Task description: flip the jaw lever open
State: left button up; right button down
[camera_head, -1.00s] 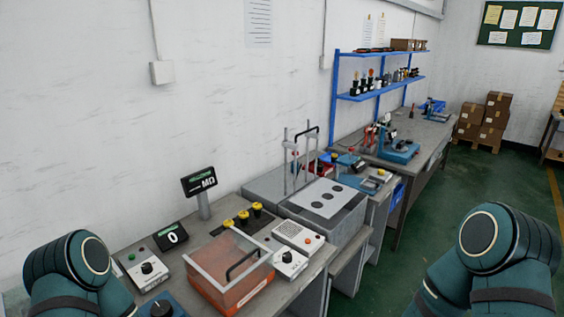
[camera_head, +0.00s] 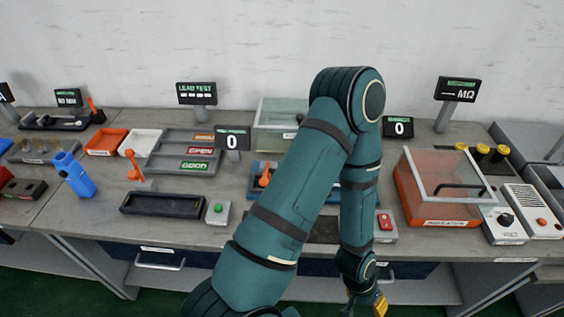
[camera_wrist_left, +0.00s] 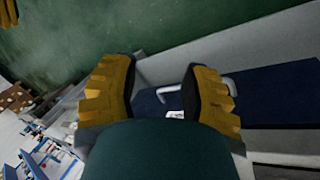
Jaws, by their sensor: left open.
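Orange levers show in the head view: one stands upright on a small base (camera_head: 134,165) behind a black tray, and one (camera_head: 265,177) is on a blue fixture (camera_head: 258,194), partly hidden by my arm. A third lever (camera_head: 92,104) stands at the far left. I cannot tell which is the jaw lever. My left gripper (camera_head: 371,302) hangs low in front of the bench, below the tabletop. In the left wrist view its yellow fingers (camera_wrist_left: 163,95) are apart with nothing between them. My right gripper is not in the head view.
My left arm blocks the middle of the bench. A dark blue drawer front (camera_wrist_left: 275,97) with a pale handle is close to the left gripper. A clear-lidded orange box (camera_head: 435,210) stands right of the arm. A black tray (camera_head: 160,207) and green button box (camera_head: 217,212) stand left.

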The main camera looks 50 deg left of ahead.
aim_at(266, 175)
jog(key=u, duration=1.9)
